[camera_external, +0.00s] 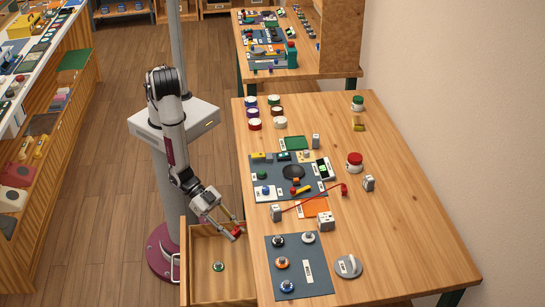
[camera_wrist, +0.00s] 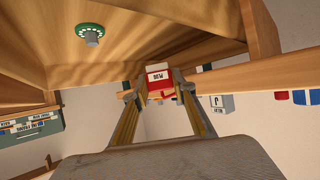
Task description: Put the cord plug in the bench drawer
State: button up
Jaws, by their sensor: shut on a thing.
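My gripper (camera_external: 236,231) is shut on a small red piece (camera_external: 237,232) and holds it above the open bench drawer (camera_external: 192,273), near its far right corner. In the wrist view, the red piece (camera_wrist: 160,81) sits between the two fingertips and bears a white label with dark letters. I cannot tell for certain that it is the cord plug. A red cord (camera_external: 312,201) lies on the bench, running from a grey block (camera_external: 276,212) to a red end (camera_external: 344,189). The drawer is pulled out on the bench's left side, its wooden floor mostly bare.
A green round part (camera_external: 218,267) lies on the drawer floor and also shows in the wrist view (camera_wrist: 90,31). The bench top (camera_external: 410,220) holds a dark mat (camera_external: 262,180), a second mat (camera_external: 310,285) with several knobs, and a grey dial (camera_external: 348,266). Its right side is clear.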

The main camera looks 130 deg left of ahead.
jog(key=shift+f, duration=0.25)
jog(key=shift+f, duration=1.85)
jog(key=shift+f, duration=0.6)
jog(key=o, duration=1)
jog(key=shift+r, duration=0.1)
jog(key=shift+r, duration=0.55)
jog(key=shift+v, duration=5.95)
